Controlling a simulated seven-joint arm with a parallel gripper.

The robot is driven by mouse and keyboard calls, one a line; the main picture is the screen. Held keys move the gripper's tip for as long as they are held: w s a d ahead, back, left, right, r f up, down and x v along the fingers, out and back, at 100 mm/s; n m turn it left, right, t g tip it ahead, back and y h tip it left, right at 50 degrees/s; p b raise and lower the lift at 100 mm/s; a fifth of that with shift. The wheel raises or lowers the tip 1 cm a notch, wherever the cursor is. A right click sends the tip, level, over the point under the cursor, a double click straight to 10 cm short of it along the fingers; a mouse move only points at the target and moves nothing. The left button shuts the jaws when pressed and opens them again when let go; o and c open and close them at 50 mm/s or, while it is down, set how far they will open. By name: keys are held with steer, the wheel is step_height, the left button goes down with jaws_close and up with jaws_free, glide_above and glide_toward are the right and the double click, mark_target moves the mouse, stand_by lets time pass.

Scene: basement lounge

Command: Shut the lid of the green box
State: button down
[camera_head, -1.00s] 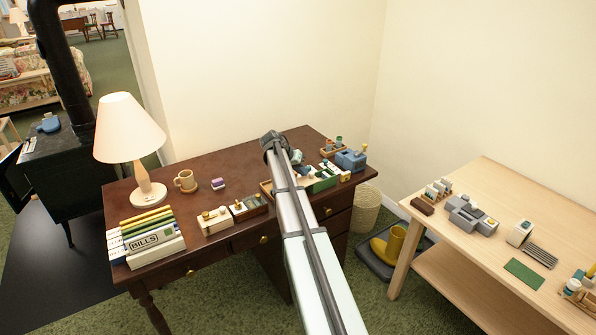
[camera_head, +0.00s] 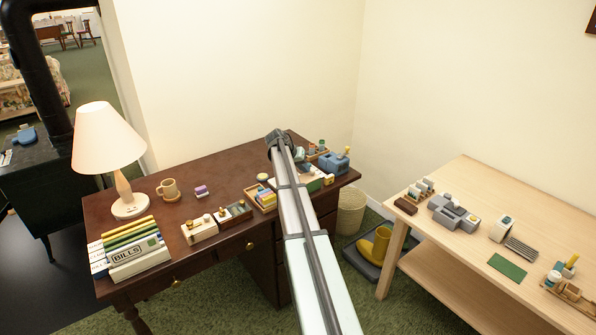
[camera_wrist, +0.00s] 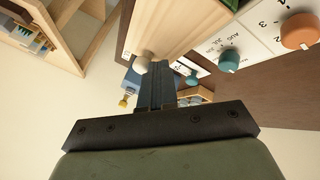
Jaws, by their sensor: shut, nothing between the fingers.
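The green box (camera_head: 316,186) stands at the right part of the brown desk, partly hidden behind my arm. Its green front shows, with a pale top; the lid's angle is hard to tell. My gripper (camera_wrist: 154,72) is shut and empty in the wrist view. A light wooden panel (camera_wrist: 178,25) with a cream round knob (camera_wrist: 144,56) lies close to the fingertips; I cannot tell whether they touch. I cannot tell for sure whether this panel is the lid. In the head view my arm's dark end is above the desk's back and the fingers are hidden.
A blue device (camera_head: 334,163) and a small tray of jars sit beside the box. A pale side table (camera_head: 465,190) stands right.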

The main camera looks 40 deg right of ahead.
steer(key=w+a, duration=0.3)
steer(key=v, duration=1)
